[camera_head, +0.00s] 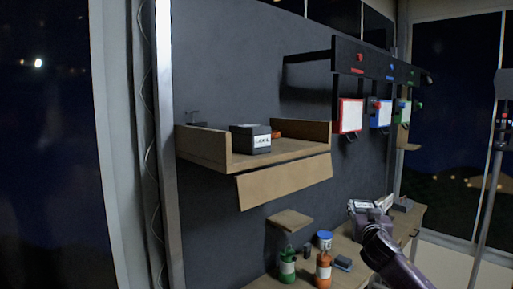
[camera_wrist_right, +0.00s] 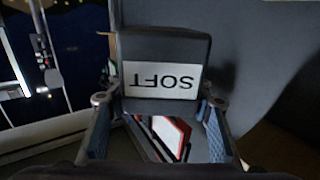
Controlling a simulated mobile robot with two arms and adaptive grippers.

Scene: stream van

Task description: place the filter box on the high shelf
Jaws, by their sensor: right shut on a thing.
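My right gripper (camera_wrist_right: 158,115) is shut on a dark box (camera_wrist_right: 165,48) with a white label. The label reads SOFT and appears upside down in the right wrist view. In the head view my right gripper (camera_head: 368,208) is at the lower right, over the bench and below the shelf. The held box is hard to make out there. The high shelf (camera_head: 205,146) is a wooden tray with raised sides on the dark wall. A dark box (camera_head: 250,138) with a white label stands on it; its text is too small to read. My left gripper is out of view.
A tilted wooden panel (camera_head: 284,182) hangs at the shelf's front. A rack (camera_head: 375,62) with coloured cards is on the wall to the right. Below, the bench (camera_head: 345,277) bears a green bottle (camera_head: 287,268) and an orange bottle (camera_head: 323,270). A small wooden ledge (camera_head: 290,219) juts out above them.

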